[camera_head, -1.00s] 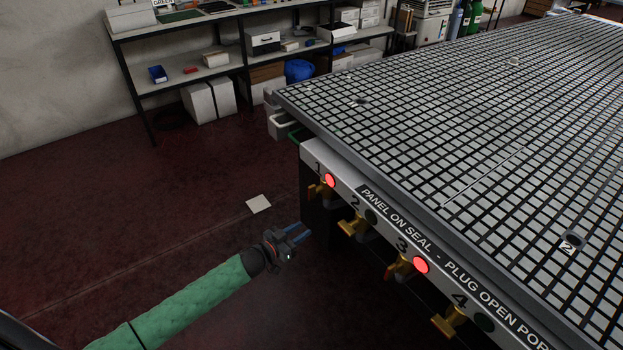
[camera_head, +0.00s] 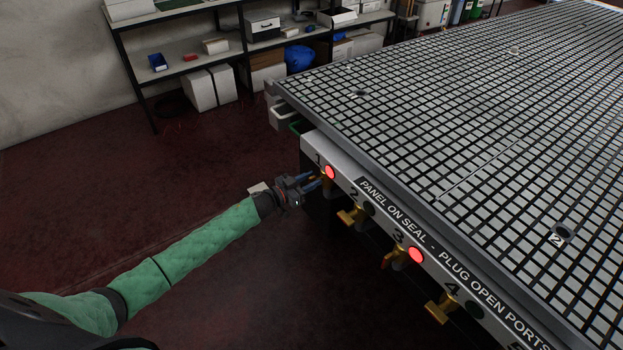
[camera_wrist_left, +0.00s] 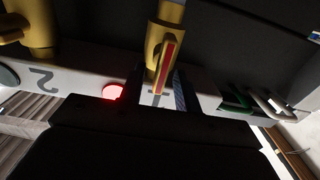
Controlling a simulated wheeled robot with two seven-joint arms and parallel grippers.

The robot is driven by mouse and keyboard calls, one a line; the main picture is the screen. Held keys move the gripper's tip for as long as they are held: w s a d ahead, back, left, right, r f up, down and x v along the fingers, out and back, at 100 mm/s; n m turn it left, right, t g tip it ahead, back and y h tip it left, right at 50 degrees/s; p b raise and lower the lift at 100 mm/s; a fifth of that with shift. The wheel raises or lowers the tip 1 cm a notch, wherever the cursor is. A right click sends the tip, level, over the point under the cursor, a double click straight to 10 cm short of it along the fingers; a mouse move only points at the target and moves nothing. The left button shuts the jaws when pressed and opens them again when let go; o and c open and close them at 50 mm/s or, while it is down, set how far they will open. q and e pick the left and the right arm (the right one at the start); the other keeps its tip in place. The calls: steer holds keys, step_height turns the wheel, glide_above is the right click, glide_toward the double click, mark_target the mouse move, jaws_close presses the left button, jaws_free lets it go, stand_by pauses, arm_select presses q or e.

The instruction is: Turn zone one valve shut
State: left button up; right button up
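The zone one valve (camera_head: 328,182) is a brass valve under the "1" label on the table's front rail, beside a lit red lamp (camera_head: 330,172). In the left wrist view the valve (camera_wrist_left: 168,42) is yellow with a red strip along its handle. My left gripper (camera_head: 318,182) is at this valve. Its blue-padded fingers stand either side of the handle, with a gap visible, so it looks open around it. The fingers partly hide the valve in the head view. My right gripper is not in view.
Valve two (camera_head: 350,216) has a dark lamp, valve three (camera_head: 396,257) a lit red lamp, and valve four (camera_head: 440,308) a dark lamp. The grid table (camera_head: 450,120) overhangs the rail. Shelving (camera_head: 185,68) stands behind. The floor at left is clear.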

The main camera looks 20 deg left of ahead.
arm_select(q)
steer(key=shift+w+d, duration=0.25)
jaws_close()
